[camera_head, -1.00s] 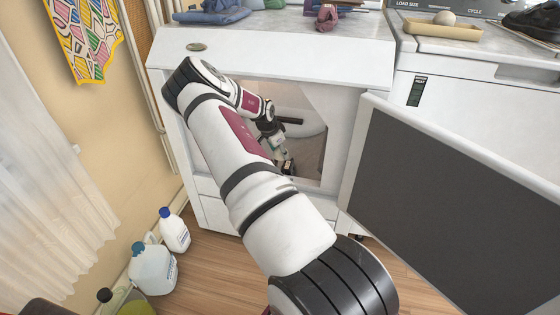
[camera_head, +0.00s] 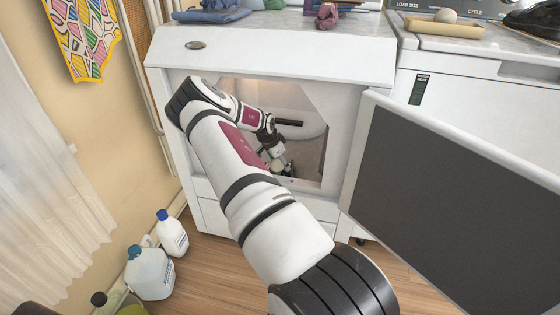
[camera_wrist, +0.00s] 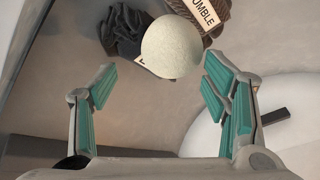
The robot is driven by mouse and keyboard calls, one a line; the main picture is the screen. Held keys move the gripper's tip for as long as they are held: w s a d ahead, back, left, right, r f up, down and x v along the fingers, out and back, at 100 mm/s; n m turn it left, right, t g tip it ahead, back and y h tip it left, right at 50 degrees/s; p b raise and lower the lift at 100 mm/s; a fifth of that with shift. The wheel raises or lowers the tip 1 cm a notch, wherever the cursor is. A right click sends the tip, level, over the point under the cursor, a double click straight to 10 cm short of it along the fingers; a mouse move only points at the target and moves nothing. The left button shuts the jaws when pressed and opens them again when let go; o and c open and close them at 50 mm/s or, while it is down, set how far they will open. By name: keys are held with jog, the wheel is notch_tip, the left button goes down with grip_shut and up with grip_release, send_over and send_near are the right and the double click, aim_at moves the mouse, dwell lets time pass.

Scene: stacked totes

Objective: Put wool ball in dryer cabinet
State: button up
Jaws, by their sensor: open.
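In the wrist view a cream wool ball (camera_wrist: 172,47) shows inside the cabinet, just beyond and between my fingertips, with dark and brown cloth and a white label behind it. My gripper (camera_wrist: 160,78) is open, with its teal-padded fingers spread and nothing held between them. In the head view my gripper (camera_head: 284,168) is inside the opening of the white dryer cabinet (camera_head: 270,58). The ball inside cannot be made out there. Another pale ball (camera_head: 447,16) sits on a tan tray on the right-hand machine. The cabinet door (camera_head: 450,200) stands open to the right.
The tan tray (camera_head: 470,30) rests on the machine top beside a dark shoe (camera_head: 532,22). Bottles (camera_head: 150,272) stand on the floor at left. The opening's walls surround my wrist closely.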

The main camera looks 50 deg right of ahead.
jog(key=p+v, duration=0.3)
jog(key=v, duration=0.4)
jog(key=shift+r, duration=0.25)
jog(key=shift+a, duration=0.2)
dwell(0.8)
